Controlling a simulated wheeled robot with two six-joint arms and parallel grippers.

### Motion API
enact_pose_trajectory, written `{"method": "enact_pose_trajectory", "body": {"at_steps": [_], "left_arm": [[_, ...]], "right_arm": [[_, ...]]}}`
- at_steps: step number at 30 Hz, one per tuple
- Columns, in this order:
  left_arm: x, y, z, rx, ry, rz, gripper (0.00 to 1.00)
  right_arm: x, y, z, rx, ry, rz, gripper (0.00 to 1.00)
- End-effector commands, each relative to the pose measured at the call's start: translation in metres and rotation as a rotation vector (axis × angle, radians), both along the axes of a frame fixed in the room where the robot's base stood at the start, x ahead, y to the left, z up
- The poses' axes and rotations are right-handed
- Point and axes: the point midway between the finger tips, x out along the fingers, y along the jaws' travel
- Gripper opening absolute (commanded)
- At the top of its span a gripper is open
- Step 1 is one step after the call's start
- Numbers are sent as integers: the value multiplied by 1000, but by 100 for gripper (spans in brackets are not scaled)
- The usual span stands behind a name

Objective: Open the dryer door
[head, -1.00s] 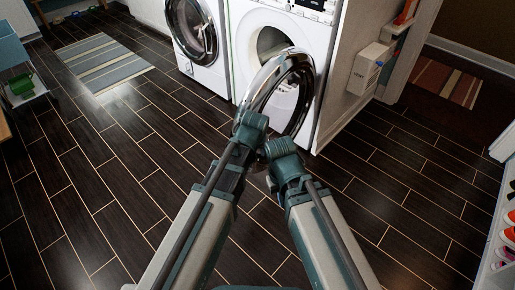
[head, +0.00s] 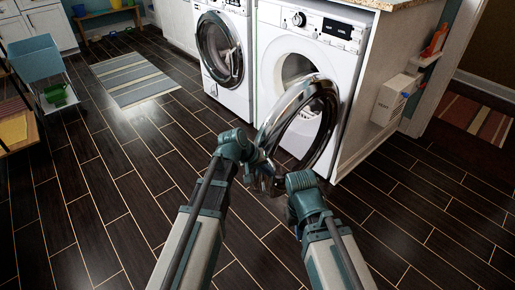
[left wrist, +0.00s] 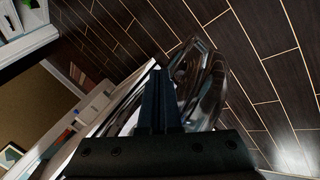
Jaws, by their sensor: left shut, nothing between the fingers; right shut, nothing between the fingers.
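A white front-loading machine (head: 272,75) stands right of centre in the head view. Its round chrome-rimmed door (head: 265,140) is swung well out from the round opening, toward me. The rim also shows in the left wrist view (left wrist: 213,88). My left gripper (head: 265,166) is shut and empty at the near lower edge of the door; I cannot tell whether it touches. In the left wrist view its closed fingers (left wrist: 159,92) appear beside the rim. My right arm's wrist is just right of and below the door's lower edge; its fingertips are mostly hidden.
A second white machine (head: 209,83) with its round door closed stands to the left. A counter side panel and a white box (head: 395,98) are at the right. A striped rug (head: 132,80) and a blue cart (head: 37,62) are at left. The dark floor around me is largely clear.

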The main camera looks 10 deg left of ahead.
Motion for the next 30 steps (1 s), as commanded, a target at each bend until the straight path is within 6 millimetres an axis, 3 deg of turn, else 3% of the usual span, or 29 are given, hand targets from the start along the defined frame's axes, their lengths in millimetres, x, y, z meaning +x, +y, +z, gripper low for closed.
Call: {"method": "enact_pose_trajectory", "body": {"at_steps": [1,8,15,19,24,30], "left_arm": [[9,10,-9,-89,2,31,0],[40,50,15,-485,-51,132,0],[68,123,38,-841,-188,233,0],[73,155,50,-957,-250,267,0],[74,173,60,-1022,-288,282,0],[77,170,63,-1026,-289,283,0]], "right_arm": [[0,0,-18,0,0,1,0],[0,0,-53,-1,-2,5,0],[1,0,-105,-2,-3,8,0],[1,-1,-120,-2,-3,9,0],[1,-1,-125,-3,-3,10,0],[1,-1,-123,-3,-3,10,0]]}}
